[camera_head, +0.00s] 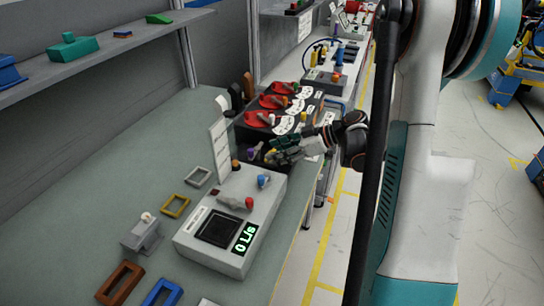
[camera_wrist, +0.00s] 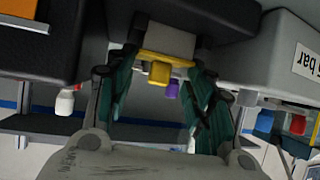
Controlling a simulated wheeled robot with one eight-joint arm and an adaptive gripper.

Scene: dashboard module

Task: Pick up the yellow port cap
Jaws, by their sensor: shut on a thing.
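The yellow port cap (camera_wrist: 159,72) shows in the wrist view between the two green finger pads of my gripper (camera_wrist: 165,58). A wider yellow strip runs across just above it, between the fingertips. My gripper is shut on the cap, near a light grey block face. In the head view my gripper (camera_head: 287,150) is at the right side of the table, between the grey dashboard module and the dark box with red knobs. The cap is small there and mostly hidden by the fingers, so I cannot tell whether it is clear of its port.
A purple cap (camera_wrist: 172,90) hangs just beside the yellow one. The grey module (camera_head: 180,243) with a lit display stands in front, and the dark red-knob box (camera_head: 246,131) behind. Loose yellow (camera_head: 175,206) and brown (camera_head: 120,284) frames lie left. A shelf (camera_head: 110,48) runs above left.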

